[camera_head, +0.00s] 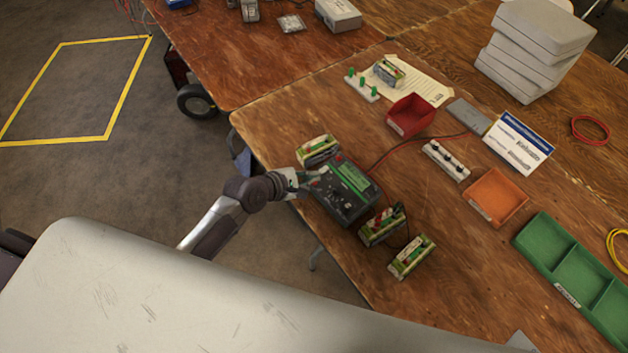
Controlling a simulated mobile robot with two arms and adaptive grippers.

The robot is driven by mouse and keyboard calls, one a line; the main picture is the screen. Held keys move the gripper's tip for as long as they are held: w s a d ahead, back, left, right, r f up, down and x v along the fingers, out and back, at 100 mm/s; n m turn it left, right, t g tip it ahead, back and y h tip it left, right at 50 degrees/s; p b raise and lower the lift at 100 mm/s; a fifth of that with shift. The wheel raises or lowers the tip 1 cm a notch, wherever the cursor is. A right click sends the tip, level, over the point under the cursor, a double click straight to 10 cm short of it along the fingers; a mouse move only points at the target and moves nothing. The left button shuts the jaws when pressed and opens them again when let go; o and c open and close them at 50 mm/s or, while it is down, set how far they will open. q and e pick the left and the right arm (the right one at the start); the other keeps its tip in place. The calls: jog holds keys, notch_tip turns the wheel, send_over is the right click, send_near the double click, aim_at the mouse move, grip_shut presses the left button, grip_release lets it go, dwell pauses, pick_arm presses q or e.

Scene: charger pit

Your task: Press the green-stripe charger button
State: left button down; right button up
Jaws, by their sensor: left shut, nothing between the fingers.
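The charger (344,204) is a dark box with a green stripe (350,177) across its top, near the left edge of the wooden table. My left gripper (311,180) comes in from the left over the table edge. Its fingers are shut and empty, at the charger's left side. I cannot tell whether the fingertips touch it. The button is too small to make out, and the gripper covers part of that side. My right gripper is not in view.
Battery packs stand close to the charger: one behind it (318,150) and two in front (381,226) (411,257). A red-and-black cable runs from the charger toward a grey box (469,116). Red (410,115), orange (496,197) and green (575,268) bins lie to the right.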

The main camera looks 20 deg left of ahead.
pick_arm(q)
jog(key=shift+f, duration=0.15)
dwell(0.5)
jog(key=shift+w+f, duration=0.1)
jog(key=shift+f, duration=0.15)
jog(key=shift+d+f, duration=0.1)
jog(key=shift+f, duration=0.3)
dwell(0.6)
dwell(0.4)
jog(key=shift+r+p, duration=0.75)
jog(key=shift+p, duration=0.1)
jog(key=shift+r, duration=0.1)
